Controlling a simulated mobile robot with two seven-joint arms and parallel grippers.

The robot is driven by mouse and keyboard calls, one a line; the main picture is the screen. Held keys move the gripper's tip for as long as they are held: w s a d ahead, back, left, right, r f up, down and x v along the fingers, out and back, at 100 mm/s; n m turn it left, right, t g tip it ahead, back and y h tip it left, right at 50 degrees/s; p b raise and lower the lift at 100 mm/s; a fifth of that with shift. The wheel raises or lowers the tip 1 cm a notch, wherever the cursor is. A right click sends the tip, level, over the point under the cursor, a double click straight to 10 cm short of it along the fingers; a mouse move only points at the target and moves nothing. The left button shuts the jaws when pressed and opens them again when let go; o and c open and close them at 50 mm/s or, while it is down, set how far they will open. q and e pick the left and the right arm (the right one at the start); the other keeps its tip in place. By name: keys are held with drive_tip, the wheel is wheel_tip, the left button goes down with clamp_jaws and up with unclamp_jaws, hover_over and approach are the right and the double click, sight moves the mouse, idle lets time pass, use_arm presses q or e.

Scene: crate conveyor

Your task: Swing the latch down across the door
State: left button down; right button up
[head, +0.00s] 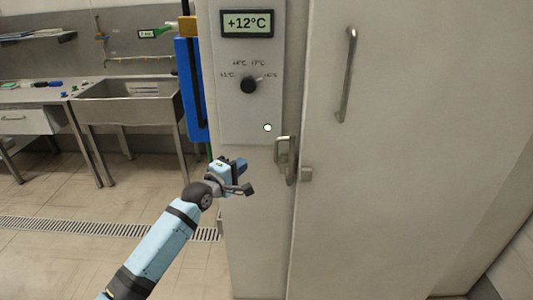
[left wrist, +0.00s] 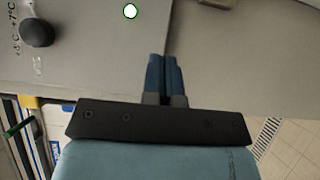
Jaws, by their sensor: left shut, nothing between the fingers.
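The grey metal latch (head: 291,160) is in the head view, at the seam between the control panel column and the tall door (head: 400,150). It stands roughly upright, its mount on the frame side. A small catch block (head: 306,174) sits on the door edge just right of it. My left gripper (head: 240,170) is left of the latch and apart from it, in front of the cabinet frame. In the left wrist view its blue fingers (left wrist: 163,75) are together and empty. A dark piece at that view's top edge is cut off and unclear. My right gripper is not in view.
A control panel has a +12°C display (head: 247,23), a black knob (head: 249,85) and a lit green lamp (head: 268,127). A long vertical door handle (head: 348,75) is higher up. A sink bench (head: 125,100) stands at the left; the floor before it is clear.

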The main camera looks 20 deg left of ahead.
use_arm(q)
drive_tip(key=w+d+p, duration=0.1)
drive_tip(key=w+d, duration=0.4)
drive_tip(key=w, duration=0.3)
drive_tip(key=shift+d+p, duration=0.25)
drive_tip(key=shift+p, duration=0.1)
drive_tip(key=shift+w, duration=0.15)
